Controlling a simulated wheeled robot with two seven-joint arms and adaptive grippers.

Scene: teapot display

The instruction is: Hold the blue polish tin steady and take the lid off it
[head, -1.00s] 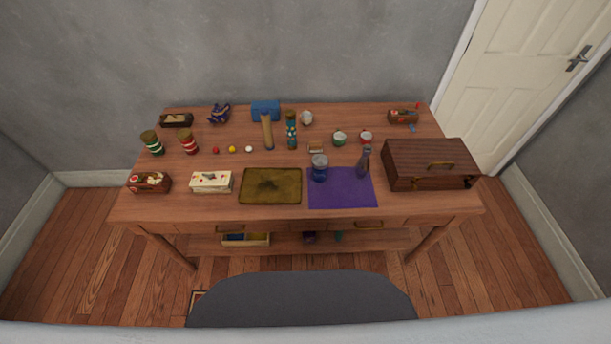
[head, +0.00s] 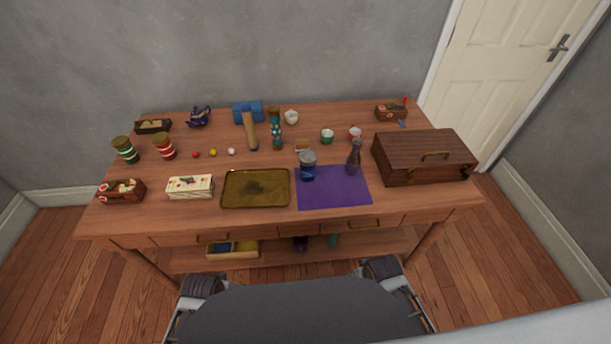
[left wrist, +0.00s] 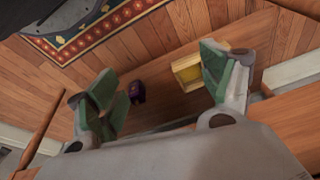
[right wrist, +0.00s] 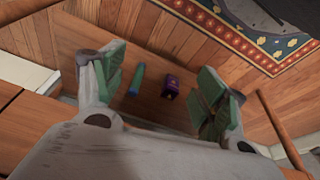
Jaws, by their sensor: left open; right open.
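My right gripper (right wrist: 160,90) is also open and empty in the right wrist view, above a similar background. Both are apart from the tin, which neither wrist view shows. In the head view only parts of my arms show at the bottom.
A dark bottle (head: 354,158) stands on the cloth right of the tin. A brownish tray (head: 256,189) lies to the left, and a wooden chest (head: 424,157) stands at the right. Small pots and a mallet (head: 250,130) stand behind. The front of the cloth is bare.

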